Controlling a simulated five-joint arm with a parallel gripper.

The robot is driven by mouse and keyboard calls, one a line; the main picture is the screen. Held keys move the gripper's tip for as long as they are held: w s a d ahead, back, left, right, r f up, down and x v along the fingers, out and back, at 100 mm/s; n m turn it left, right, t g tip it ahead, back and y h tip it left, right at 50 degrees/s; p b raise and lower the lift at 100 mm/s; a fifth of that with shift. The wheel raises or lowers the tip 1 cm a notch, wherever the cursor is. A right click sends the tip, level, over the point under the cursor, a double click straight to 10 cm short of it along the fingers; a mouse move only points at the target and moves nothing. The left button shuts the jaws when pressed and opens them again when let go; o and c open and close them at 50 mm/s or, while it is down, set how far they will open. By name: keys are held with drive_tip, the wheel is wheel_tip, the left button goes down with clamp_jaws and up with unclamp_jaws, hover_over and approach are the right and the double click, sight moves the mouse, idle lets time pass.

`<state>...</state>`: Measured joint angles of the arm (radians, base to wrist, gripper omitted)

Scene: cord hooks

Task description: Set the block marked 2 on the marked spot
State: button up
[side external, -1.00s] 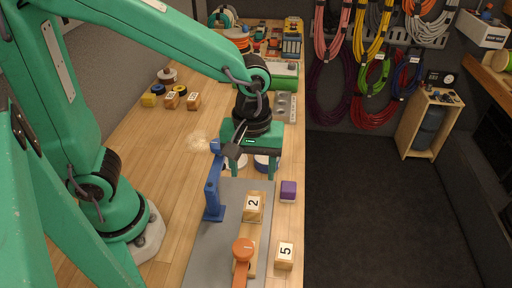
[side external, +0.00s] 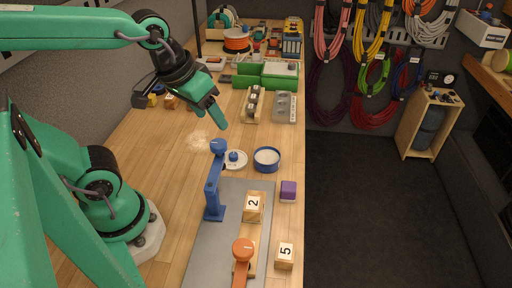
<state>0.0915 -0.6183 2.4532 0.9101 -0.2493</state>
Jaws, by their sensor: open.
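The wooden block marked 2 (side external: 253,207) sits on the grey mat (side external: 208,262), between a blue hook post (side external: 213,187) and an orange-topped post (side external: 242,255). My gripper (side external: 207,117) is open and empty. It is in the air above the table, up and left of the block and well apart from it. Its fingers point down and to the right, and one partly hides the other. I cannot make out a clearly marked spot. A pale speckled patch (side external: 198,141) lies on the bare wood below my gripper.
A wooden block marked 5 (side external: 285,255) and a purple block (side external: 288,190) are near the table's right edge. A blue round tin (side external: 267,159) and a white lid (side external: 235,160) stand behind the mat. Green boxes (side external: 267,75) are farther back. The left-middle wood is clear.

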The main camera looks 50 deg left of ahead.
drive_tip(key=shift+s+a+r+m+t, duration=0.3)
drive_tip(key=shift+s+a+m, duration=0.15)
drive_tip(key=shift+a, duration=0.1)
drive_tip(key=shift+s+a+r+m+t, duration=0.2)
drive_tip(key=shift+s+a+r+m, duration=0.1)
drive_tip(key=shift+a+m, duration=0.2)
